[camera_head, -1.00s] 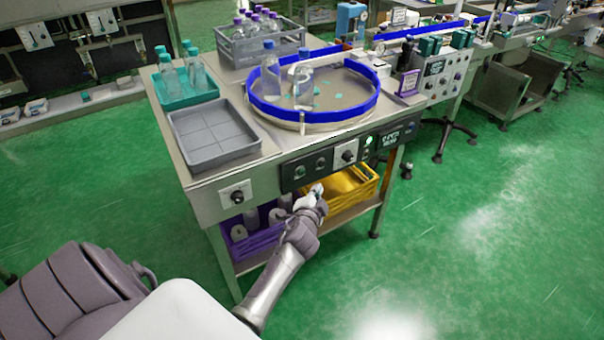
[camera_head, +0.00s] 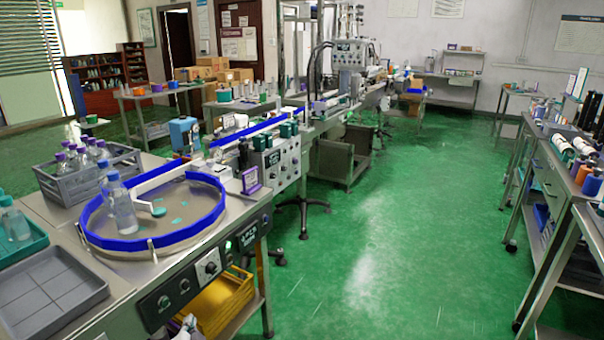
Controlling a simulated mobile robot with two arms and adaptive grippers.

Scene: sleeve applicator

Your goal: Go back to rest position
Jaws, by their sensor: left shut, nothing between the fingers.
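Most of my left arm is out of view below. My right gripper is not in view. The round feeding table (camera_head: 188,205) with a blue rim stands at the left, with a clear bottle (camera_head: 121,207) standing upright on it.
A grey crate (camera_head: 67,188) of purple-capped bottles, an empty grey tray (camera_head: 42,294) and a teal tray (camera_head: 29,246) share the steel table. A conveyor line runs toward the back. Metal shelves (camera_head: 551,182) stand at the right. The green floor (camera_head: 400,235) between is clear.

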